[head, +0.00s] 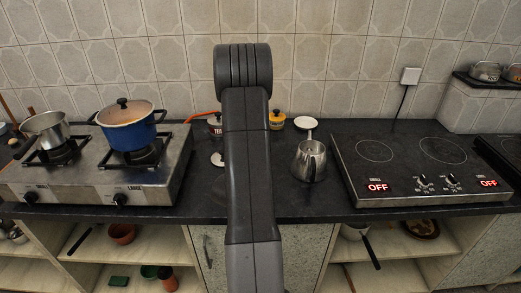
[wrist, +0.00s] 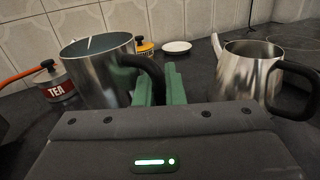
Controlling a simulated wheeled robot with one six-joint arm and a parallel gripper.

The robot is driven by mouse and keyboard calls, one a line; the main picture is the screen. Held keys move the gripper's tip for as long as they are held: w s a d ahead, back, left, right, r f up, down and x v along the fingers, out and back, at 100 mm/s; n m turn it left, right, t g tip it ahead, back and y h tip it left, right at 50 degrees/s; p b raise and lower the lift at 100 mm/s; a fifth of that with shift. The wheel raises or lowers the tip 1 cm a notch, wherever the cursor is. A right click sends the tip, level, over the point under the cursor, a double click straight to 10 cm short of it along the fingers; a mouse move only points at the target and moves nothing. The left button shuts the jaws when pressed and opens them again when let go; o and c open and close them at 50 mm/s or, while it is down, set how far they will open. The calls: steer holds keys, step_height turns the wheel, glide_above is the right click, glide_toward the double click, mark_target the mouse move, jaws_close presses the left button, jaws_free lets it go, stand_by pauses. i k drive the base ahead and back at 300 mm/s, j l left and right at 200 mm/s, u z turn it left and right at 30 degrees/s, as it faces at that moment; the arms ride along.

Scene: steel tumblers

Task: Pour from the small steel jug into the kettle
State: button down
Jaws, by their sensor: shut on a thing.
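The small steel jug (wrist: 100,75) is at the left in the wrist view, with its open mouth up and a black handle. My gripper (wrist: 160,92) has its green fingers shut on that handle. In the head view my arm hides the jug and the gripper. The steel kettle (wrist: 240,75) stands on the counter to the right of the jug in the wrist view, apart from it. It is open at the top, with a spout towards the left and a black handle at right. It also shows in the head view (head: 309,162), just right of my arm. What is inside either vessel cannot be seen.
A TEA jar (wrist: 55,82), a yellow jar (head: 277,120) and a white saucer (head: 305,122) stand towards the wall. A gas stove (head: 95,185) with a blue pot (head: 128,132) and a steel pan (head: 46,130) is left. An electric hob (head: 415,170) is right of the kettle.

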mark_target(308, 164)
steer(key=k+l, duration=0.45)
steer(key=l, duration=0.25)
steer(key=k+l, duration=0.2)
steer(key=l, duration=0.15)
steer(key=k+l+z, duration=0.1)
steer(key=l, duration=0.3)
steer(key=k+l, duration=0.2)
steer(key=l, duration=0.2)
